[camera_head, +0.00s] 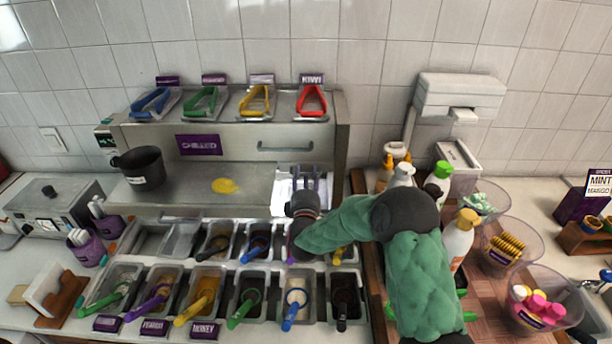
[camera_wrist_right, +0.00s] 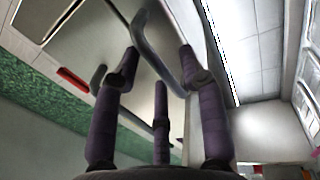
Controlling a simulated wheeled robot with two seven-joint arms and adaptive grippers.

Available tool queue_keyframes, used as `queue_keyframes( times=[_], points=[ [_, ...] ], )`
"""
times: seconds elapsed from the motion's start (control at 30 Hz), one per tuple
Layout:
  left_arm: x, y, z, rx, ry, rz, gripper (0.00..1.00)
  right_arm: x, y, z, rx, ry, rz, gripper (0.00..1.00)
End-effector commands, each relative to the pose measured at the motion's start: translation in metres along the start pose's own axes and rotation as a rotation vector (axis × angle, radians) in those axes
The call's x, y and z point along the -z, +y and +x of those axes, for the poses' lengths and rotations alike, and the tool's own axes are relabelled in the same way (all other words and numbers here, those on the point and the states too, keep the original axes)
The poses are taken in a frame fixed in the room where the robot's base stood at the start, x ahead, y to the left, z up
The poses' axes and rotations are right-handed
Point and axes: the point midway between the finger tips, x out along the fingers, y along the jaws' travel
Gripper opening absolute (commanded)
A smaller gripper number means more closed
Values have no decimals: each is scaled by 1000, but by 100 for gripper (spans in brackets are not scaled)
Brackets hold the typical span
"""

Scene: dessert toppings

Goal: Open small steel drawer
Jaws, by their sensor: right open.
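The steel unit's front panel (camera_head: 235,155) stands at the back of the counter, with a horizontal bar handle (camera_head: 285,148) right of the purple CHILLED label. I see no open gap along this front. My right gripper (camera_head: 306,174) is open, its dark fingers pointing at the unit, below and slightly right of the handle. In the right wrist view, a curved grey bar handle (camera_wrist_right: 152,48) on a shiny steel face runs between the spread fingers (camera_wrist_right: 160,58). I cannot tell whether a finger touches it. My left gripper is not in view.
A dark pot (camera_head: 142,168) stands left on the steel surface. Topping trays with coloured scoops (camera_head: 203,292) fill the front. Bottles (camera_head: 459,238) and clear bowls (camera_head: 542,300) crowd the right. Coloured tongs (camera_head: 311,101) lie on top of the unit.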

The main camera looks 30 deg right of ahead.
Motion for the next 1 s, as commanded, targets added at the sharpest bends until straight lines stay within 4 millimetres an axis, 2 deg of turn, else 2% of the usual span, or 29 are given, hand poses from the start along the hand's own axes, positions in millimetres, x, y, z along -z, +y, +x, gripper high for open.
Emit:
queue_keyframes(
  times=[0.13, 0.43, 0.47, 0.5, 0.6, 1.0],
  points=[
    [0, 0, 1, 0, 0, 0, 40, 0, 0, 9, 0, -1, 0, 42],
    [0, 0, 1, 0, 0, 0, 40, 0, 0, 11, 0, 0, 0, 42],
    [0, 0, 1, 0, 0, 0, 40, 0, 0, 11, 0, 0, 0, 36],
    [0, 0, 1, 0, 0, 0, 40, 0, 0, 11, 0, 0, 0, 25],
    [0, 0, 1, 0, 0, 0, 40, 0, 0, 11, 0, 0, 0, 0],
    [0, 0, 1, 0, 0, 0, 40, 0, 1, 6, 1, 1, 0, 0]
  ],
)
